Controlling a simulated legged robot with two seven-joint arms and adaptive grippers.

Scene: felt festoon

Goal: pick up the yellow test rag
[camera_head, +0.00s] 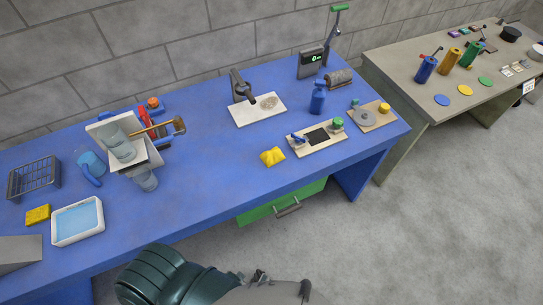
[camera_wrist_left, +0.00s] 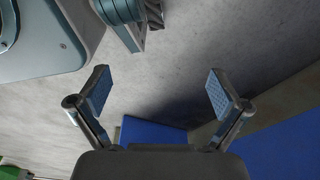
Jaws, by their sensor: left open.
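The yellow test rag (camera_head: 272,157) lies crumpled on the blue bench (camera_head: 215,185), near its front edge and just left of a pale board. My left gripper (camera_wrist_left: 160,92) is open, with nothing between its two blue-padded fingers in the left wrist view. That view shows grey floor and blue bench panels beyond the fingers, and no rag. In the head view I cannot make out the left gripper; only dark parts of my own body show at the bottom. My right gripper is not seen in either view.
The pale board (camera_head: 317,138) with a black pad and green knob sits right of the rag. A blue spray bottle (camera_head: 317,98) stands behind it. A water tray (camera_head: 77,221) is far left. Bench left of the rag is clear.

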